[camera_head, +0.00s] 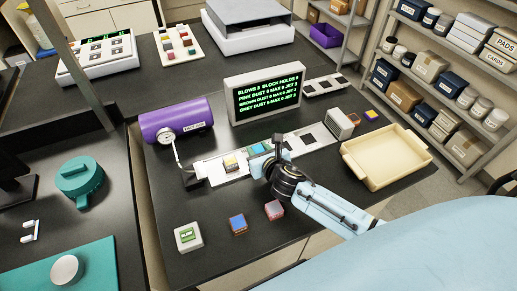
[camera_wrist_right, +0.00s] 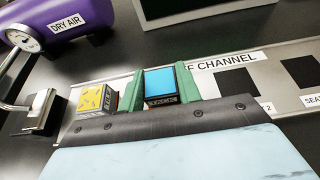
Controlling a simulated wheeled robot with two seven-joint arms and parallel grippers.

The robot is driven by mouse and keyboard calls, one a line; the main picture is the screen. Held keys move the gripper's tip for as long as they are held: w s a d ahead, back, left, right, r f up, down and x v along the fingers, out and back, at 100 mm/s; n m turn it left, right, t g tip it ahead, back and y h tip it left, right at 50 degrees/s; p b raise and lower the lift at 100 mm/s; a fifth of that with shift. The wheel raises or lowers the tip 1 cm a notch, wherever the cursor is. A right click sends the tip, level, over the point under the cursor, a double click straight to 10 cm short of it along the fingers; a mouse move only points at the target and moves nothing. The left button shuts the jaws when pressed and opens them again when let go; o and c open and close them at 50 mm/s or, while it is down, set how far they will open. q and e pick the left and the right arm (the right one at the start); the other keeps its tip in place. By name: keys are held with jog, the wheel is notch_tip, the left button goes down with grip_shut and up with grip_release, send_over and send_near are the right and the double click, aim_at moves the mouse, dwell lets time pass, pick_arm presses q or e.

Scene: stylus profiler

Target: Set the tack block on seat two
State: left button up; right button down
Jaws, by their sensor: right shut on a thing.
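My right gripper (camera_head: 263,151) is over the white channel strip (camera_head: 217,178). Its green fingers are shut on the tack block (camera_wrist_right: 161,84), which has a blue top and a dark front labelled TACK. It appears upright, at or just above the strip; I cannot tell whether it touches. In the right wrist view a dark square seat (camera_wrist_right: 237,87) lies just right of the held block, near a label ending in 2. Another dark seat (camera_wrist_right: 301,71) is farther right. My left gripper is not in view.
A purple dry-air cylinder (camera_head: 178,119) with a gauge and nozzle stands at the left end. A screen (camera_head: 266,94) stands behind the strip. A cream tray (camera_head: 386,157) is at right.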

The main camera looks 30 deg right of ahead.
jog(key=shift+f, duration=0.3)
dwell(0.6)
jog(key=shift+f+b, duration=0.3)
jog(key=c, duration=0.9)
grip_release()
jog(key=shift+c, duration=0.5)
jog(key=shift+s+r+p, duration=0.3)
jog(key=shift+s+p, duration=0.2)
jog(key=shift+p, duration=0.05)
jog(key=shift+p+v, duration=1.7)
jog(key=shift+v, duration=1.25)
